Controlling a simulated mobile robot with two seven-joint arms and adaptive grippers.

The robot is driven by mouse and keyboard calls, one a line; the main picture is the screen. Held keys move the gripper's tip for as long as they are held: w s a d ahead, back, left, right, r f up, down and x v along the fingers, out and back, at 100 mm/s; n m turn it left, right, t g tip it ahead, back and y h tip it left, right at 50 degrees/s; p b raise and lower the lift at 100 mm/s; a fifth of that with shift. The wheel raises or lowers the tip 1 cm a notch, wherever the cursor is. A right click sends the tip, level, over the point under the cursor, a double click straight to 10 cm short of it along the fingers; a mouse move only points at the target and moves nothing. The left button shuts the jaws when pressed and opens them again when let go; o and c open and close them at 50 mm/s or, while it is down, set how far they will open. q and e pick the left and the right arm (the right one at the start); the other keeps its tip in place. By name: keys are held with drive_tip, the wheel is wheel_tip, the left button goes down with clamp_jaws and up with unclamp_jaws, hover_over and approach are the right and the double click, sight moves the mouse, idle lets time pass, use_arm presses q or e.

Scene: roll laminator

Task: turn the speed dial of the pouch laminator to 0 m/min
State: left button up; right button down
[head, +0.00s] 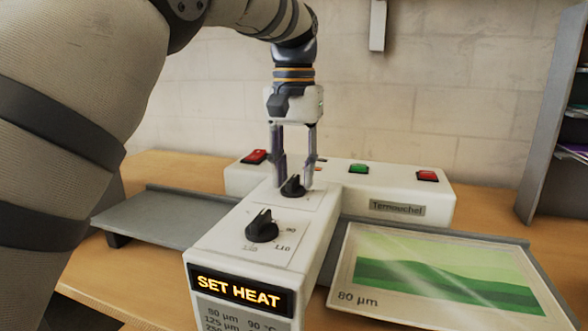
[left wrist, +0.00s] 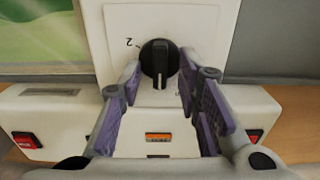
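The pouch laminator (head: 215,245) is a white machine on a wooden table. Its rear black dial (head: 293,187) sits on a plate on top; in the left wrist view this dial (left wrist: 159,63) has a "2" printed beside it. A front black dial (head: 262,228) has numbers near it, one reading 110. My left gripper (head: 296,182) points down over the rear dial. Its purple-padded fingers are open, one on each side of the dial, and it shows in the left wrist view (left wrist: 160,84). I cannot tell whether they touch it. My right gripper is not in view.
The display (head: 240,290) reads "SET HEAT". Red (head: 255,157), green (head: 358,168) and red (head: 427,175) buttons sit on the rear housing. A grey tray (head: 160,220) is at left. A green landscape picture marked 80 µm (head: 440,275) lies at right. A shelf stands at far right.

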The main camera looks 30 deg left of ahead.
sight(294, 177)
use_arm(q)
wheel_tip(294, 177, up, 8)
drive_tip(key=shift+f, duration=0.25)
